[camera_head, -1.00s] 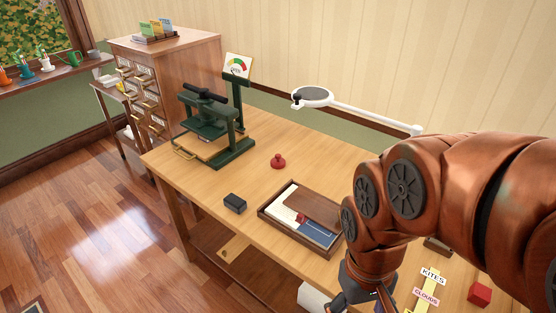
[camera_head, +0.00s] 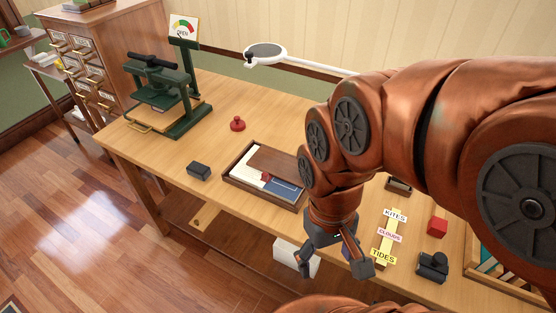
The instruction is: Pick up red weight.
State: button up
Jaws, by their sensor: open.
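A small red knobbed piece (camera_head: 237,125), shaped like a weight, stands upright on the wooden table (camera_head: 225,152), between the green press and the wooden tray. A red cube (camera_head: 437,226) sits on the table to the right, and a small red piece (camera_head: 266,177) lies in the tray. My gripper (camera_head: 336,268) is open and points down near the table's front edge. It is below and right of the knobbed piece, well apart from it, with nothing seen between its fingers. My arm hides part of the table behind it.
A green press (camera_head: 165,95) stands at the back left. A black block (camera_head: 199,170) and a wooden tray (camera_head: 240,184) lie nearer the front. A lamp arm (camera_head: 310,63) reaches over the back. Word labels (camera_head: 390,235) and a black stamp-like object (camera_head: 433,265) are at right.

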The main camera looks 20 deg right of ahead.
aim_at(237, 124)
jog(key=k, duration=1.15)
jog(key=u, duration=0.7)
jog(key=i, duration=1.45)
jog(key=z, duration=0.35)
